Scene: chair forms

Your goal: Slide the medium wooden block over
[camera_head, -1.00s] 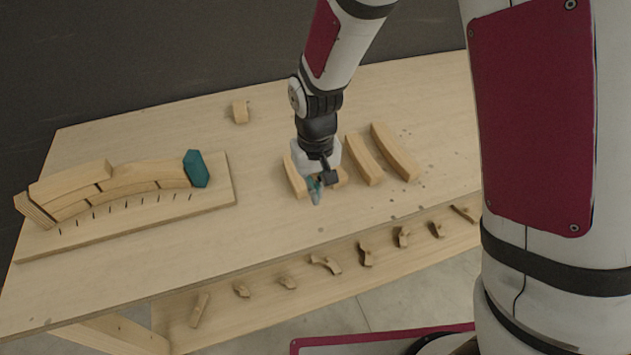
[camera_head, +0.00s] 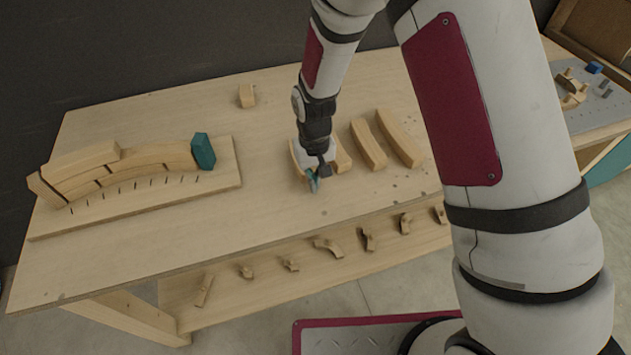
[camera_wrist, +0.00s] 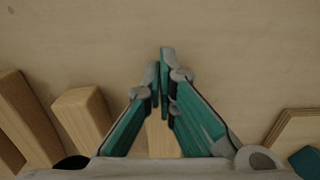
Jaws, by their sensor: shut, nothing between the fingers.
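My gripper (camera_head: 313,183) points down low over the middle of the table. Its teal fingers are shut and empty; the fingertips (camera_wrist: 159,68) meet in the wrist view. Two longer blocks (camera_head: 368,144) (camera_head: 399,138) lie farther right. In the wrist view a block end (camera_wrist: 162,138) shows behind the fingers, and another block (camera_wrist: 83,118) is to the left. I cannot tell which is the medium one, or whether the fingers touch any block.
A board (camera_head: 228,178) at the left carries an arch of wooden pieces and a teal block (camera_head: 203,151). A small block (camera_head: 247,96) lies at the back. Several small pieces lie on a lower shelf (camera_head: 250,290). The table's front middle is clear.

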